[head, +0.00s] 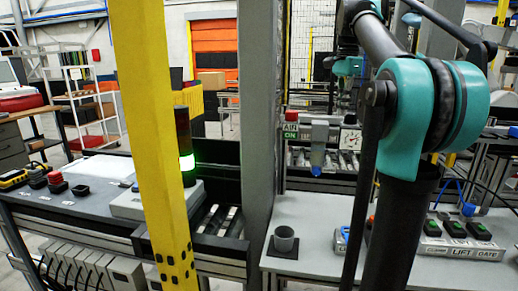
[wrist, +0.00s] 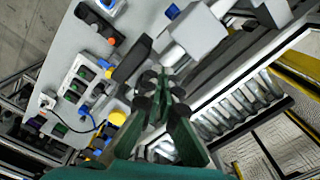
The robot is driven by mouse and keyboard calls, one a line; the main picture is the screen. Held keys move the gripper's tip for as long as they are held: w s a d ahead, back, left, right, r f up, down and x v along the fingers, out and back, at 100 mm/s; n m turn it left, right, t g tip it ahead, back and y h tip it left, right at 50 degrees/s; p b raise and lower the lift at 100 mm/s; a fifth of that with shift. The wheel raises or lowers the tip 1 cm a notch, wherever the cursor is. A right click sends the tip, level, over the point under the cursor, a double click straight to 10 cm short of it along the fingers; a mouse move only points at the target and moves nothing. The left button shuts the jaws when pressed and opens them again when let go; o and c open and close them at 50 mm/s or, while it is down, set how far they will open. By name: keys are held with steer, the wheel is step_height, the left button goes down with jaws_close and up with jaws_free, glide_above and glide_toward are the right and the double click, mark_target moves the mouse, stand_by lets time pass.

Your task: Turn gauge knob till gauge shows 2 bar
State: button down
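In the head view a round white gauge (head: 351,139) sits on the panel behind the right workbench; its needle is too small to read. My gripper does not show in the head view. In the wrist view my dark green gripper (wrist: 158,78) has its fingertips close together, near a pale cylinder (wrist: 173,55) on a light grey block (wrist: 198,32). I cannot tell whether the tips touch it or hold anything. No gauge face is readable there.
A yellow post (head: 150,120) and a grey post (head: 259,110) stand in front of the benches. A yellow knob (wrist: 118,117) lies beside my fingers.

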steer(key=shift+s+d, duration=0.2)
steer(key=shift+s, duration=0.35)
steer(key=shift+s+d, duration=0.15)
steer(key=shift+s, duration=0.15)
steer(key=shift+s+d, duration=0.1)
steer(key=shift+s, duration=0.05)
steer(key=shift+s, duration=0.1)
stand_by(0.3)
steer(key=shift+s+a, duration=0.15)
steer(key=shift+a, duration=0.1)
step_height(320, 180, up, 6)
stand_by(0.5)
